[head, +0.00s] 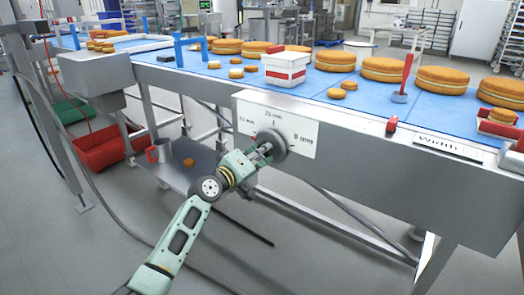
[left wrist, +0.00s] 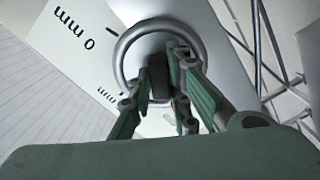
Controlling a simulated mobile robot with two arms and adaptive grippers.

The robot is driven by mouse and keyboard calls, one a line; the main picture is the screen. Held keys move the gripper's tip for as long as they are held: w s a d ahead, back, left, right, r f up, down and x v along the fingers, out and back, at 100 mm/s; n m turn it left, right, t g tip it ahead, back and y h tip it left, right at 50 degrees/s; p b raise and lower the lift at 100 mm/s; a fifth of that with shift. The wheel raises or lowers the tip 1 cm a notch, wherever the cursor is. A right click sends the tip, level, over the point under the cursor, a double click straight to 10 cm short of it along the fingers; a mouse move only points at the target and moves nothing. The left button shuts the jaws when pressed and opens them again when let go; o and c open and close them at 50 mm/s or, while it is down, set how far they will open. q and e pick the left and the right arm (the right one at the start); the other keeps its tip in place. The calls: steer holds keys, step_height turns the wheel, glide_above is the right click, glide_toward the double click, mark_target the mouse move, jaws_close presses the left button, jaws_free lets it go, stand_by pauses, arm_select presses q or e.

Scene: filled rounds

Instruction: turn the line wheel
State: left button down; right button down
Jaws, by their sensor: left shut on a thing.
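The line wheel (head: 280,141) is a grey round handwheel on a white marked plate (head: 304,129), on the front side of the conveyor. In the left wrist view its metal rim (left wrist: 119,58) circles in front of my fingers. My left gripper (head: 264,152) is at the wheel, its fingers closed on it; the left wrist view shows the fingers (left wrist: 160,88) on either side of a dark part at the wheel's lower rim. The gripper hides part of the wheel and the exact contact. My right gripper is in neither view.
The blue conveyor belt (head: 222,70) carries several round cakes (head: 383,69), small cakes and a white-and-red tub (head: 286,69). A label reading Width (head: 447,148) is on the front edge at right. Below stand a shelf (head: 190,172) and a red crate (head: 98,150). Floor in front is mostly free.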

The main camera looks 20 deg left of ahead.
arm_select(q)
steer(key=shift+f+n, duration=0.15)
steer(key=shift+n, duration=0.15)
stand_by(0.4)
steer(key=c, duration=1.6)
jaws_free()
steer(key=shift+c, duration=0.2)
steer(key=v, duration=1.2)
